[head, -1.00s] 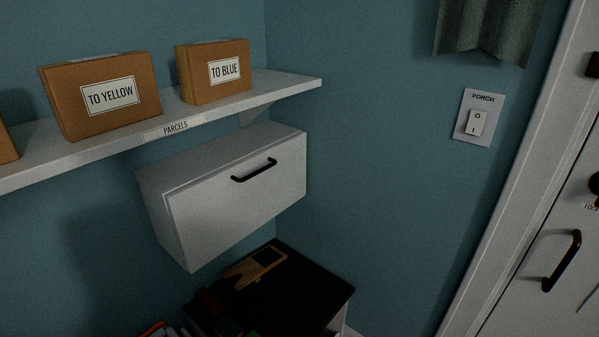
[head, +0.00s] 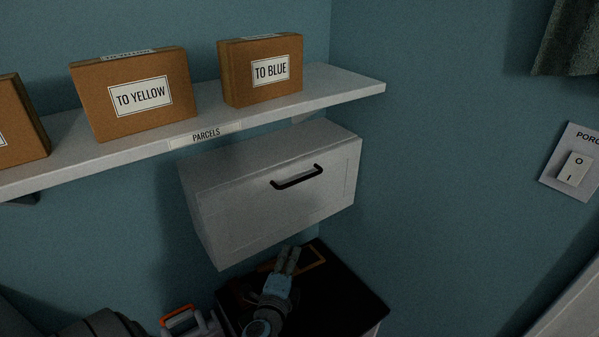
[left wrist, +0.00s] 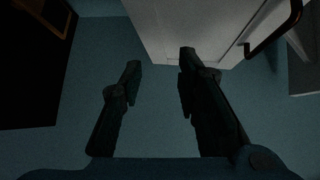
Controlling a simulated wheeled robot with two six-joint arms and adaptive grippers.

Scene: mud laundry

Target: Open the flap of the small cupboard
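The small white cupboard (head: 240,190) hangs on the blue wall under the parcel shelf. Its front flap (head: 325,190) looks shut and carries a black bar handle (head: 297,178) near its top edge. My left gripper (head: 289,255) is just below the cupboard's lower edge in the head view, over the black-topped unit, with its fingers pointing up. In the left wrist view its two fingers (left wrist: 160,60) are apart with nothing between them. There the cupboard (left wrist: 175,25) lies beyond the right fingertip, and the handle (left wrist: 277,38) is at upper right. My right gripper is not in view.
The shelf (head: 340,90) above holds cardboard parcels, including "TO YELLOW" (head: 135,92) and "TO BLUE" (head: 262,70). A black-topped unit (head: 345,295) stands below the cupboard. An orange-and-grey item (head: 183,320) is at the lower edge.

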